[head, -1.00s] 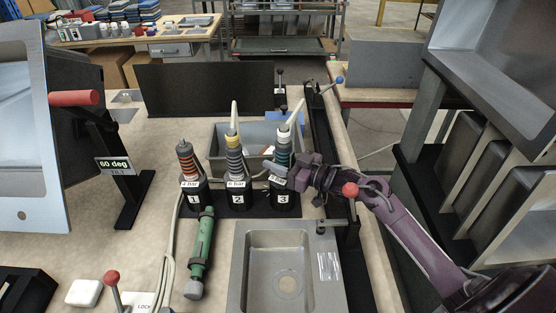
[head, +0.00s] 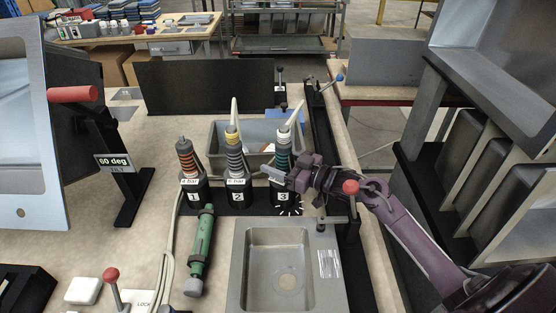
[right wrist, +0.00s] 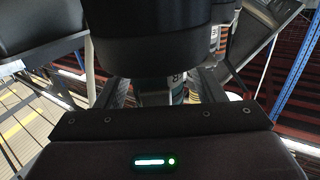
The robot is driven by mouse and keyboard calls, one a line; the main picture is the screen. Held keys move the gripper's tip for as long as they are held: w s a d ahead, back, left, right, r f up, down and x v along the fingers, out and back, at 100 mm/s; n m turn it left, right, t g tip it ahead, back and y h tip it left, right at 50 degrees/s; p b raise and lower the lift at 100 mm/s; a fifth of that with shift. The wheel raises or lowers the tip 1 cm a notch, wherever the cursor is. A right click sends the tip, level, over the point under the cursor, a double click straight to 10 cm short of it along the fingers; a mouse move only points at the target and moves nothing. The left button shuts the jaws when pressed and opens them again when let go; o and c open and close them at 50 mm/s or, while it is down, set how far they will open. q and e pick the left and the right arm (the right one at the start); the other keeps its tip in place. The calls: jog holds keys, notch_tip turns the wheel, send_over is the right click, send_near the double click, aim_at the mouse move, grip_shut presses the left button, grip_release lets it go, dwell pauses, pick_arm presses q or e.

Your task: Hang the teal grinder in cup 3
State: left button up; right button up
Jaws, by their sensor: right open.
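The teal grinder (head: 283,158), with a white collar and pale hose on top, stands roughly upright at cup 3 (head: 284,198), its lower end apparently inside the cup. My right gripper (head: 273,173) is open at the grinder's lower body, just above the cup, and covers part of it. In the right wrist view, a teal part (right wrist: 178,94) shows between the spread fingers, below a large black round shape. Whether a finger touches the grinder is hidden. White radiating marks show on the front of cup 3. My left gripper is not in view.
Cup 1 (head: 193,197) holds an orange-ringed tool and cup 2 (head: 238,198) a yellow-collared one, close on the left. A green tool (head: 203,245) lies in front. A grey basin (head: 240,285) is nearer me. A black rail (head: 347,235) runs along the right.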

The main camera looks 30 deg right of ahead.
jog(key=v, duration=0.7)
jog(key=shift+s+d+r+b, duration=0.15)
jog(key=shift+s+d+b, duration=0.1)
jog(key=shift+b, duration=0.15)
dwell(0.3)
